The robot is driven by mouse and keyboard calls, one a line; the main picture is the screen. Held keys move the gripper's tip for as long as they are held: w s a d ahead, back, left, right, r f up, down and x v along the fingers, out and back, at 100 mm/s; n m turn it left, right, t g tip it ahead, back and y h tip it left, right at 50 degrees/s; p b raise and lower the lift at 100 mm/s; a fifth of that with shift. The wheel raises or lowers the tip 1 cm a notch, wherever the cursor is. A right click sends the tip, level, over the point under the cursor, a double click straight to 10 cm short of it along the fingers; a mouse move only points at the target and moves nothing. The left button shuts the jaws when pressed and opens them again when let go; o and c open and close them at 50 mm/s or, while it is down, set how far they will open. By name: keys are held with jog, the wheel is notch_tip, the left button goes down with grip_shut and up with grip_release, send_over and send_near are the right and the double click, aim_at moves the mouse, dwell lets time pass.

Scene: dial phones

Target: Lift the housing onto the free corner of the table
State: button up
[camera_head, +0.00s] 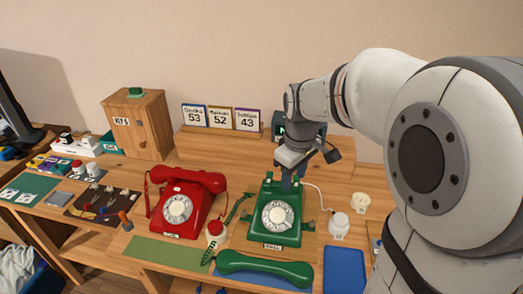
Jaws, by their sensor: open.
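The housing appears to be the green body of a dial phone (272,222), upright on the wooden table (240,152) right of centre. Its white dial faces the front and its cradle is empty. My gripper (291,182) is above the back of the green phone, pointing down with its jaws open. I cannot tell whether the fingers touch the housing, and part of its back top edge is hidden. The green handset (265,268) lies in front on a blue mat, apart from the body.
A red phone (180,203) with its handset on stands to the left. An olive mat (160,253) at the front is bare, as is a blue mat (345,270) at front right. A white round device (338,224) and a cream cup (359,202) stand right of the housing.

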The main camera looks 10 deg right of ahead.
aim_at(281, 184)
jog(key=w+f+n, duration=0.1)
jog(key=w+n, duration=0.1)
jog(key=w, duration=0.2)
jog(key=w+f+n, duration=0.2)
jog(key=w, duration=0.2)
jog(key=w+f+n+g, duration=0.1)
jog(key=w+f+n, duration=0.1)
jog(key=w, duration=0.2)
jog(key=shift+w+a+f+n, duration=0.2)
jog(key=shift+w+n, duration=0.1)
jog(key=shift+w, duration=0.1)
jog(key=f, duration=0.4)
jog(key=f+p, duration=0.1)
jog(key=f, duration=0.2)
jog(key=shift+s+d+f, duration=0.1)
jog(key=shift+d+f, duration=0.1)
jog(key=shift+f, duration=0.15)
jog(key=shift+c, duration=0.2)
grip_shut()
